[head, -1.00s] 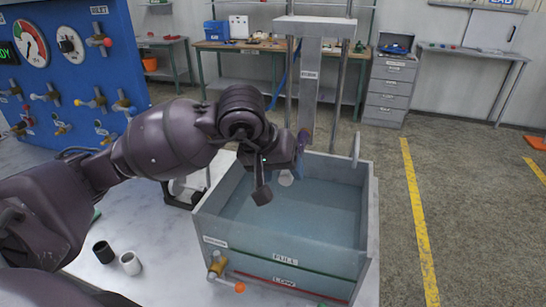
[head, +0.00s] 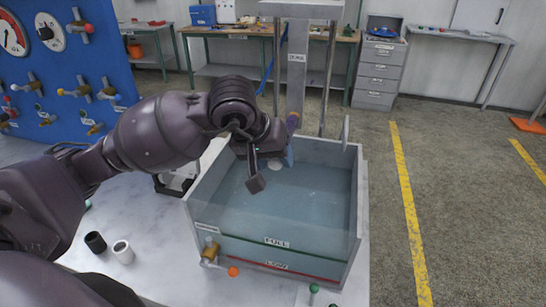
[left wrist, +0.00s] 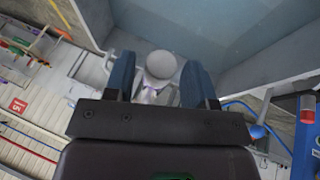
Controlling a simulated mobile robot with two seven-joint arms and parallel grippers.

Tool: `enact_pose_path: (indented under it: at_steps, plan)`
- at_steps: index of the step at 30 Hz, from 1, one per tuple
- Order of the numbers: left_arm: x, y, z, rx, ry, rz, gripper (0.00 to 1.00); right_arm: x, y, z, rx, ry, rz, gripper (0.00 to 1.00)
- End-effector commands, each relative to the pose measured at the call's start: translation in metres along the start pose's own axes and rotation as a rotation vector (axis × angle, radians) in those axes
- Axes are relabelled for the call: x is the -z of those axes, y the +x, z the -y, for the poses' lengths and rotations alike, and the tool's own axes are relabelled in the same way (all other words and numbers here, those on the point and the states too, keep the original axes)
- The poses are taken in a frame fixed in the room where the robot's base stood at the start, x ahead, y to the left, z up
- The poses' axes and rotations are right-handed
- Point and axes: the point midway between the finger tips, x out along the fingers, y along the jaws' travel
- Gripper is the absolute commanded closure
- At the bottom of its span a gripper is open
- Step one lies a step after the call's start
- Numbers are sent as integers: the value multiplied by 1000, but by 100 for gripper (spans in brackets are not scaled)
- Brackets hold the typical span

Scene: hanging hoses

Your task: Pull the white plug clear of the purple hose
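The white plug (head: 275,166) shows as a small pale disc beside my left gripper, over the tank's back part. In the left wrist view the plug (left wrist: 161,65) is a round white knob between the two blue fingers, with a visible gap on each side. My left gripper (left wrist: 160,80) is open around it; in the head view the gripper (head: 264,172) partly hides this area. The purple hose (head: 292,122) shows a short piece by the grey post, just above and right of the plug. Where plug and hose meet is hidden. My right gripper is not in view.
A clear-walled tank (head: 352,205) of water stands under the gripper, with a brass valve (head: 210,252) in front. A grey post (head: 297,70) rises behind it. Two small cups, black (head: 95,242) and white (head: 123,251), stand left. A blue gauge panel (head: 100,60) is at far left.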

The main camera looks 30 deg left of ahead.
Motion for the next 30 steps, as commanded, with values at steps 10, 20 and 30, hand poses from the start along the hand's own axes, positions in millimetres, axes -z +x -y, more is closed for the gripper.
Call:
enact_pose_path:
  at_steps: [10, 20, 30]
  plan:
    - [0, -1, 0, 0, 0, -1, 40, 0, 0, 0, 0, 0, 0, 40]
    - [1, -33, 0, 2, 3, -5, 40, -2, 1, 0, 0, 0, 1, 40]
    - [0, -84, 0, 2, 2, -4, 40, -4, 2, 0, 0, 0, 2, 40]
